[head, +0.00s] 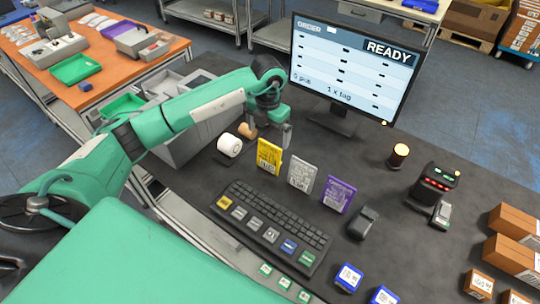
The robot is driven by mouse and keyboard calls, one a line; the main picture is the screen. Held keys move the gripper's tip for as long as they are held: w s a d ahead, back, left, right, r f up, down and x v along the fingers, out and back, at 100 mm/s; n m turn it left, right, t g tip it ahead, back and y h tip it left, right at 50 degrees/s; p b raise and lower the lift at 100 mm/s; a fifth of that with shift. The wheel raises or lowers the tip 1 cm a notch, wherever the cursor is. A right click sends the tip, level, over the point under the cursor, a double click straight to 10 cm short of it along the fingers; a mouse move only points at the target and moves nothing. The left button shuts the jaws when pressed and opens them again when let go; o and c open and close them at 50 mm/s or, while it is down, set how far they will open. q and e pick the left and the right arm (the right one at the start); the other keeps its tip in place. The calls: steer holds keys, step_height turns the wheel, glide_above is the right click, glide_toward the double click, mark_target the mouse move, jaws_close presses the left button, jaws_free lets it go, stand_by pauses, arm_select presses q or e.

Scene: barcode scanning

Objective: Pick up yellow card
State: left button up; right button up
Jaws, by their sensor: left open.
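The yellow card (268,157) stands upright on the dark table, left of a grey card (301,174) and a purple card (338,195). My left gripper (272,134) hangs just above and behind the yellow card, with its fingers pointing down. It is open, and nothing shows between its fingers. The exact gap between the fingers and the card is hard to judge. My right gripper is not in view.
A keyboard (270,222) lies in front of the cards. A white roll (229,145) is to the left, the monitor (352,69) behind. A black scanner (363,223), a card terminal (435,184) and brown boxes (512,257) are to the right.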

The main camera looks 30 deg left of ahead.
arm_select(q)
steer(key=p, duration=0.1)
glide_above(269, 156)
steer(key=f, duration=0.4)
steer(key=shift+w+a+f, duration=0.25)
steer(key=shift+w+f, duration=0.1)
step_height(269, 156, down, 4)
steer(key=p, duration=0.3)
steer(key=shift+d+f, duration=0.1)
steer(key=shift+d, duration=0.05)
steer(key=shift+f, duration=0.6)
steer(key=c, duration=1)
